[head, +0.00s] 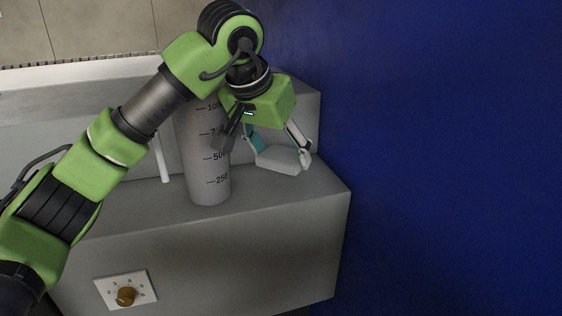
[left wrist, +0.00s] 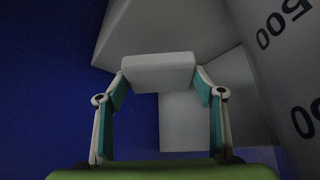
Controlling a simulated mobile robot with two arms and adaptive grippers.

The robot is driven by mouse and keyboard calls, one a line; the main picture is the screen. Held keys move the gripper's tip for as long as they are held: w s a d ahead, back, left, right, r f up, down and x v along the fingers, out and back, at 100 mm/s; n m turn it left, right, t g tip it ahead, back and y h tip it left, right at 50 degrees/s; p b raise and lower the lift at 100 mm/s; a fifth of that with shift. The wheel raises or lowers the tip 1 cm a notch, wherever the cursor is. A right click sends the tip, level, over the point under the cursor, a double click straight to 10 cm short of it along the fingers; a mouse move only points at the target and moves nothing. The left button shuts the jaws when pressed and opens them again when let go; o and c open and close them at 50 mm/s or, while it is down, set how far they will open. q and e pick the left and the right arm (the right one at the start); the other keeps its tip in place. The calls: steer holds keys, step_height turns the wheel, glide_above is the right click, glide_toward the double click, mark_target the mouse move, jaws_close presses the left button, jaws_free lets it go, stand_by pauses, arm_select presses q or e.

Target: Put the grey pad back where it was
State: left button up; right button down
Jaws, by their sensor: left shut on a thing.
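The grey pad (head: 281,160) is a small pale block between the fingers of my left gripper (head: 279,152), at the right end of the grey ledge (head: 285,190). In the left wrist view, the left gripper's fingertips (left wrist: 159,79) press on both short ends of the pad (left wrist: 158,66). I cannot tell whether the pad touches the ledge or hangs just above it. My right gripper is in neither view.
A tall grey measuring vessel (head: 207,170) with printed numbers stands on the ledge just left of my left gripper. A thin white rod (head: 161,160) leans behind it. A blue wall (head: 450,160) fills the right side. A dial (head: 126,294) sits on the front face.

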mark_target(281, 169)
arm_select(q)
steer(key=f+p, duration=0.1)
steer(key=f, duration=0.2)
steer(key=shift+w+d+p, duration=0.2)
steer(key=shift+w+p, duration=0.1)
steer(key=shift+p, duration=0.1)
steer(key=shift+a+f, duration=0.1)
steer(key=shift+f, duration=0.4)
steer(key=shift+f, duration=0.15)
steer(key=o, duration=0.7)
